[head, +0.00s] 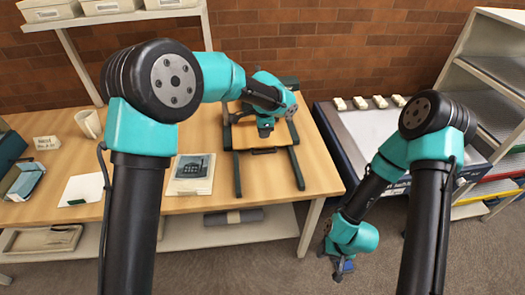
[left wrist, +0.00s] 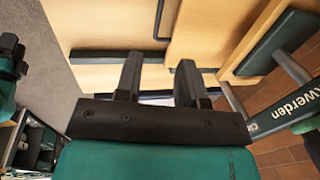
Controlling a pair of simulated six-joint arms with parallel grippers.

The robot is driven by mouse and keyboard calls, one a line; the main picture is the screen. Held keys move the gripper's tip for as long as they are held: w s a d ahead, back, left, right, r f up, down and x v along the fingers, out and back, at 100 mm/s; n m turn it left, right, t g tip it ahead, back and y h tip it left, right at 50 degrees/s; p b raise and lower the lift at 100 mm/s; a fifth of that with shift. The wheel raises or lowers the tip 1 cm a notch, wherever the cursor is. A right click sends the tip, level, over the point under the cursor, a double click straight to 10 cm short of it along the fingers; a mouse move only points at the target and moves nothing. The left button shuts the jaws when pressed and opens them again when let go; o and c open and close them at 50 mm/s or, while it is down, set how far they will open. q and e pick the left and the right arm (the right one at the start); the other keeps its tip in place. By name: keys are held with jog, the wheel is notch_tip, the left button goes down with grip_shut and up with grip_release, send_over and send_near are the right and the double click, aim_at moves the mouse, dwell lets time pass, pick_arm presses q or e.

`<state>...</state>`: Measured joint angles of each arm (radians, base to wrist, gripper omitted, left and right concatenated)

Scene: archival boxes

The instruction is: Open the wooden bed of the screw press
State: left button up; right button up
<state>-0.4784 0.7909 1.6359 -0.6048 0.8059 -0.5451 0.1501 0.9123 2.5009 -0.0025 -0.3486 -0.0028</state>
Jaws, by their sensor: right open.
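The screw press stands on the wooden table, with dark rails (head: 296,170) reaching toward the front. Its wooden bed (head: 278,137) lies between the rails and carries a dark handle (head: 263,151) at its front edge. The handle also shows as a thin dark loop in the left wrist view (left wrist: 157,22). My left gripper (head: 266,131) hangs over the bed, just behind the handle in the head view. Its two fingers (left wrist: 158,80) are apart with nothing seen clamped between them. My right gripper (head: 340,272) is open and low, in front of the table's right end, away from the press.
A booklet (head: 191,174) lies left of the press. A mug (head: 88,124), white paper (head: 82,189) and an open blue box (head: 24,181) are further left. A grey-topped unit (head: 375,130) with small white blocks and a shelf rack (head: 490,80) stand right.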

pick_arm(q)
jog(key=w+f, duration=0.1)
jog(key=f, duration=0.7)
jog(key=w+f, duration=0.1)
jog(key=f, duration=0.4)
jog(key=shift+w+a+f, duration=0.1)
jog(key=shift+w+a, duration=0.1)
jog(key=shift+w, duration=0.1)
grip_shut()
